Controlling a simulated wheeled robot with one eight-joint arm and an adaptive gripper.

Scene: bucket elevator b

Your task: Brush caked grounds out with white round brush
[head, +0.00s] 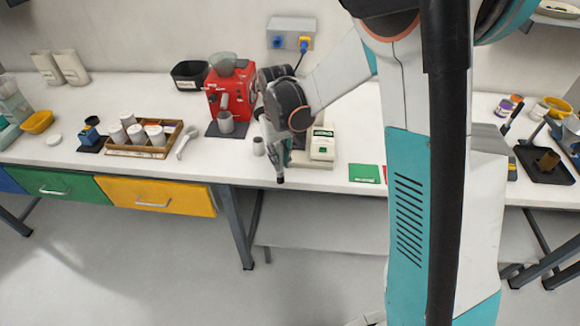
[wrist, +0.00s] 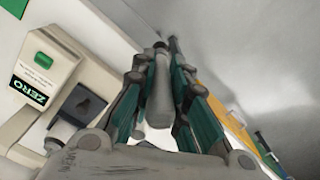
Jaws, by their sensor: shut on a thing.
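My gripper (wrist: 158,72) points down in front of the counter's front edge, left of an off-white device. Its teal fingers are shut on a pale grey, rounded, rod-like thing (wrist: 160,98), which looks like the handle of a brush. In the head view my gripper (head: 280,172) hangs at the counter edge, with a dark tip at its lower end. I cannot make out bristles. Caked grounds do not show clearly in either view.
The off-white device (head: 322,143) has a green button and a ZERO label. A red machine (head: 231,90) stands behind to the left. A green card (head: 364,173) lies right.

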